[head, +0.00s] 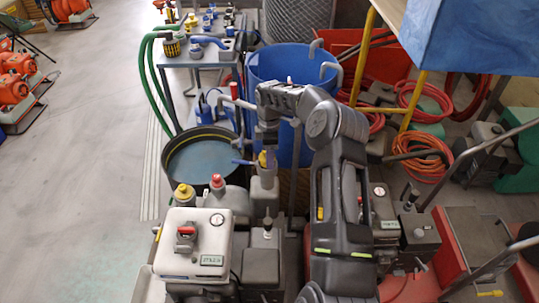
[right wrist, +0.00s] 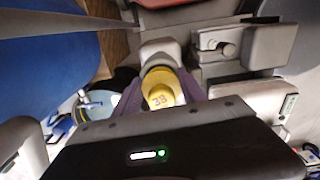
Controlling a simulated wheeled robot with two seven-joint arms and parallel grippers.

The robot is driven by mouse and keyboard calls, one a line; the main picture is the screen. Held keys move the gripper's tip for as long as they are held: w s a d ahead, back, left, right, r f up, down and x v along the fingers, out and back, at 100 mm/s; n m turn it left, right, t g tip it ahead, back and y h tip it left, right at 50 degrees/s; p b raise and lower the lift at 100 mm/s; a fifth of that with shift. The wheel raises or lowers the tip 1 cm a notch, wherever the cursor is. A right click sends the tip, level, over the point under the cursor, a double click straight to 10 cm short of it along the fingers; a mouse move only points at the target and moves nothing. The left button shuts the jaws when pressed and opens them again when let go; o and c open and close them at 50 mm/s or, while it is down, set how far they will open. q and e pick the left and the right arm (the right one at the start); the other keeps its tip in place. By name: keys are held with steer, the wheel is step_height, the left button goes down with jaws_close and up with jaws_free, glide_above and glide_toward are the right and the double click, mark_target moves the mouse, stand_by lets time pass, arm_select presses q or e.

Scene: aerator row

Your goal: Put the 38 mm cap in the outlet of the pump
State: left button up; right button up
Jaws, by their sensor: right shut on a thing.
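The yellow 38 mm cap (right wrist: 160,88) shows its number "38" in the right wrist view, between the two purple fingers of my right gripper (right wrist: 161,92). In the head view the cap (head: 265,159) is a small yellow patch below my right gripper (head: 266,150). The grey outlet of the pump (right wrist: 158,52) lies directly beyond the cap, and in the head view the grey outlet neck (head: 263,185) is right under it. The cap is lined up with the outlet or touching it; I cannot tell whether it sits inside. The fingers hide the cap's sides. My left gripper is not in view.
A white-topped unit (head: 195,245) with a red knob stands at the front left. Yellow-capped (head: 184,195) and red-capped (head: 217,183) necks stand behind it. A dark round tub (head: 200,157) and a blue barrel (head: 285,70) are behind the outlet.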

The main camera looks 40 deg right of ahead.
steer(key=shift+f, duration=0.35)
steer(key=o, duration=1.4)
steer(key=shift+o, duration=0.2)
steer(key=shift+r, duration=0.1)
step_height(320, 180, up, 8)
steer(key=shift+f+b, duration=0.1)
steer(key=shift+b, duration=0.25)
